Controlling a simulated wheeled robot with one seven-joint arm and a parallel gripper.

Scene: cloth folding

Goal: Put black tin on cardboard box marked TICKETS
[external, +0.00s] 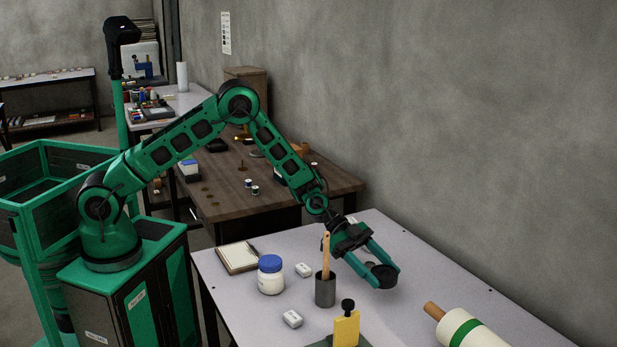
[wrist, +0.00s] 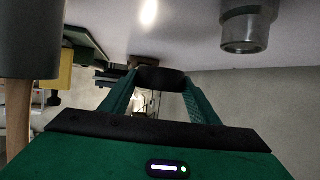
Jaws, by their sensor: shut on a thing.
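My gripper (external: 384,274) is shut on the black tin (external: 385,277), a round, flat, dark tin held between the two green fingers over the grey table (external: 430,255). In the wrist view the tin (wrist: 162,77) shows as a dark band between the fingertips (wrist: 160,85). I cannot tell whether its underside touches the table. No box with a readable TICKETS mark shows. A small brown block-like thing (wrist: 145,60) lies beyond the tin in the wrist view, too small to identify.
A dark cup (external: 325,289) with a wooden-handled brush stands close left of my gripper. A white jar with blue lid (external: 270,275), notepad (external: 238,258), yellow block (external: 346,329) and white-green roll (external: 470,332) are around. A metal cylinder (wrist: 245,30) shows in the wrist view.

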